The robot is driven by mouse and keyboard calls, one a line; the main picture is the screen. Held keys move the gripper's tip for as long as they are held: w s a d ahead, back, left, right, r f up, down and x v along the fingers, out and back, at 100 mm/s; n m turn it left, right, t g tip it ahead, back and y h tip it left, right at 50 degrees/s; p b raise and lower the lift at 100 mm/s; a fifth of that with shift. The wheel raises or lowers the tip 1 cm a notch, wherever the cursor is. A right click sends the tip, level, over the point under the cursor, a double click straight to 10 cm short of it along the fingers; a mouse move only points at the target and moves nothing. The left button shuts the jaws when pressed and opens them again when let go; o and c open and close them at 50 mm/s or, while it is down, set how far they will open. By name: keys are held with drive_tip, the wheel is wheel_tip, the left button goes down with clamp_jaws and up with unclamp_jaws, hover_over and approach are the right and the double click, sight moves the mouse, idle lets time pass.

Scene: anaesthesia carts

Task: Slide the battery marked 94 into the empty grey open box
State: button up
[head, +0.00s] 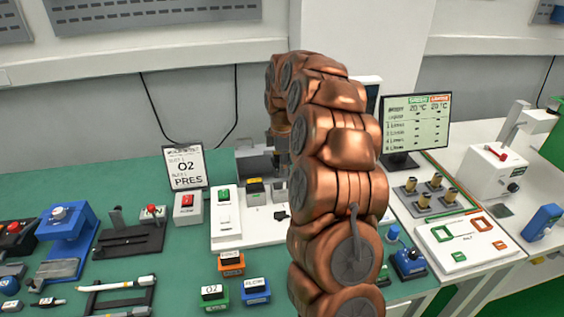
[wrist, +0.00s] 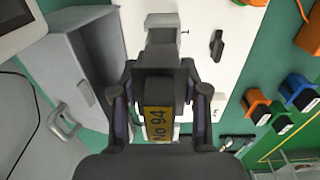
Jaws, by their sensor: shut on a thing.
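The battery marked 94 (wrist: 158,123) is in the wrist view, a dark block with a yellow label reading "No 94". My gripper (wrist: 160,85) is shut on it, with a finger on each side. A grey box (wrist: 85,75) with what looks like an open side is left of the gripper in the wrist view, apart from the battery. A smaller pale grey block (wrist: 164,38) lies just beyond the battery; I cannot tell whether it is hollow or touched. In the head view my arm hides most of the gripper. A dark block with a yellow top (head: 254,185) shows beside the arm.
A white plate (wrist: 195,25) with a dark switch (wrist: 216,45) lies beside the gripper. Orange (head: 231,262), green (head: 214,296) and blue (head: 256,290) small boxes stand in front. An O2 sign (head: 185,167) stands at the left, a monitor (head: 415,125) at the right.

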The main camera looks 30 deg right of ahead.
drive_tip(key=shift+f+b, duration=0.45)
drive_tip(key=shift+f, duration=1.15)
drive_tip(key=shift+f+b, duration=0.8)
drive_tip(key=shift+f, duration=0.45)
idle(1.1)
drive_tip(key=o, duration=1.1)
drive_tip(key=shift+c, duration=0.2)
drive_tip(key=shift+r, duration=0.1)
wheel_tip(320, 180, up, 11)
drive_tip(key=shift+s, duration=0.1)
drive_tip(key=shift+s+r, duration=0.1)
drive_tip(key=shift+r, duration=0.3)
